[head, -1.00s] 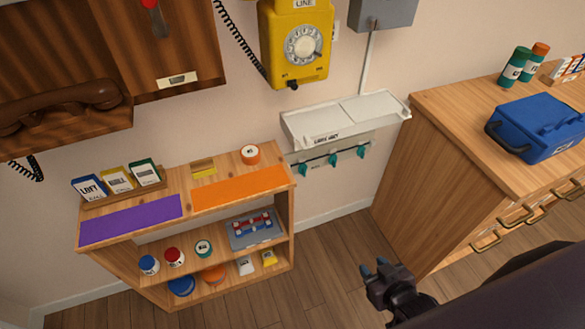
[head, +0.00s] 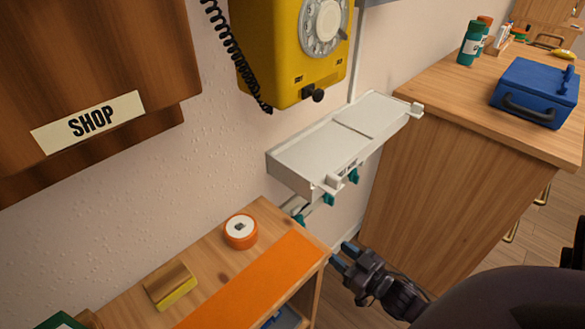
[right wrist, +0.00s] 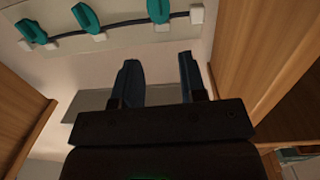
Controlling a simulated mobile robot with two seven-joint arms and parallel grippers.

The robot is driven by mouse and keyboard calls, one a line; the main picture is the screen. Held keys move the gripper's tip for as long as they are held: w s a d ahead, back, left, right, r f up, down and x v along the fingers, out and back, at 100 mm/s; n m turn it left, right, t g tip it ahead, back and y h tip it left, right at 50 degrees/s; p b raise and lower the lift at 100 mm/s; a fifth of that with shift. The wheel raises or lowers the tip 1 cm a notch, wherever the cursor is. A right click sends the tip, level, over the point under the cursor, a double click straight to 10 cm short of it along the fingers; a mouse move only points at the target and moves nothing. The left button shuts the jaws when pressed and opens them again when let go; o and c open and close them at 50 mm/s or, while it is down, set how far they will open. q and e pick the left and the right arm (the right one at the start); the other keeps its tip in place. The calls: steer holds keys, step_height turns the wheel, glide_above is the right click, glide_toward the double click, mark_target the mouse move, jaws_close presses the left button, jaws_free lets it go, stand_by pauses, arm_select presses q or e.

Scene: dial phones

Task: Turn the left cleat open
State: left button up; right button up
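Teal cleats sit under the white wall shelf: a left one (head: 299,219), a middle one (head: 328,198) and a right one (head: 353,176). In the right wrist view the left cleat (right wrist: 32,31), middle cleat (right wrist: 86,18) and right cleat (right wrist: 158,10) sit along a dark line with white blocks on a pale panel. My right gripper (head: 343,256) is open and empty, below the cleats and apart from them. Its two fingers (right wrist: 159,78) show a clear gap in the right wrist view. My left gripper is not in view.
The white shelf (head: 330,140) juts out above the cleats. A wooden shelf unit (head: 215,275) stands to the left, and a wooden cabinet (head: 440,170) to the right, with a gap between them. A yellow phone (head: 290,50) hangs above.

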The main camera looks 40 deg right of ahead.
steer(key=w+f+b, duration=0.2)
steer(key=w+b, duration=0.1)
steer(key=w, duration=0.9)
steer(key=shift+f+t+y+b, duration=0.3)
steer(key=shift+b, duration=0.05)
steer(key=shift+w, duration=0.1)
steer(key=shift+c, duration=0.4)
jaws_close()
